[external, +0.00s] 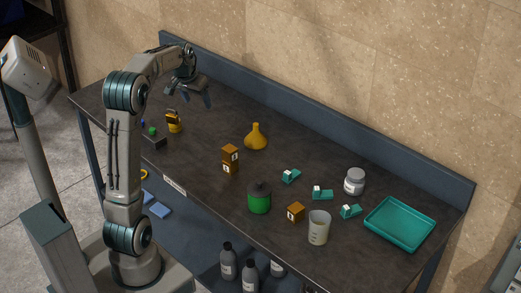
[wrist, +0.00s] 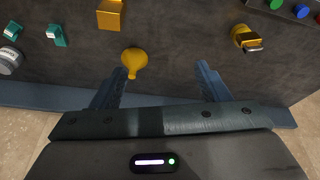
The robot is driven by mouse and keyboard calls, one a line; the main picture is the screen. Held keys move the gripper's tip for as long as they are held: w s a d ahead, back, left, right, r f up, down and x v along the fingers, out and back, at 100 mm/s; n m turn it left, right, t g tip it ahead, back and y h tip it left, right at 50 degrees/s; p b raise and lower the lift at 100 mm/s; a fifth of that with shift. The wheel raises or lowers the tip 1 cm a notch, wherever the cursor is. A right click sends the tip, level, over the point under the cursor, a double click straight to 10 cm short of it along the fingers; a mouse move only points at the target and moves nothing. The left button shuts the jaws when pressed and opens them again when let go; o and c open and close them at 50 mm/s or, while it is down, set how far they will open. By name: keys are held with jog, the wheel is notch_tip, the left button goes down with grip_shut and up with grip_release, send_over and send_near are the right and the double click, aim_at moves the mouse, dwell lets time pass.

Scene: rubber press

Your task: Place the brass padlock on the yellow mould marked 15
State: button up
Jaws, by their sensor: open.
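The brass padlock (external: 173,121) stands near the left part of the bench, a yellow body with a dark upper part. In the wrist view the padlock (wrist: 243,37) lies at upper right, its grey shackle visible. Two orange-yellow blocks with white labels, an upper one (external: 230,153) and a lower one (external: 229,168), are stacked mid-bench; a third similar block (external: 295,212) sits farther right. Their numbers are too small to read, so I cannot tell which is marked 15. My gripper (external: 194,94) is open and empty above the back left of the bench; its fingers (wrist: 163,72) are wide apart.
A yellow funnel (external: 256,138) stands behind the stack. A button box (external: 153,140) is beside the padlock. A green pot (external: 259,198), a beaker (external: 319,228), a jar (external: 354,181), several teal pieces and a teal tray (external: 399,224) occupy the right. A raised back edge (external: 320,130) borders the bench.

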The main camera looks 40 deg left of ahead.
jog(key=s+d+f+m, duration=0.1)
jog(key=s+d+f, duration=0.1)
jog(key=s+d, duration=1)
jog(key=s+d+f+m, duration=0.1)
jog(key=s+d+m, duration=0.1)
jog(key=s+d, duration=1)
jog(key=shift+d+f+h, duration=0.2)
jog(key=shift+f+h, duration=0.1)
jog(key=shift+f, duration=0.1)
jog(key=shift+w, duration=0.1)
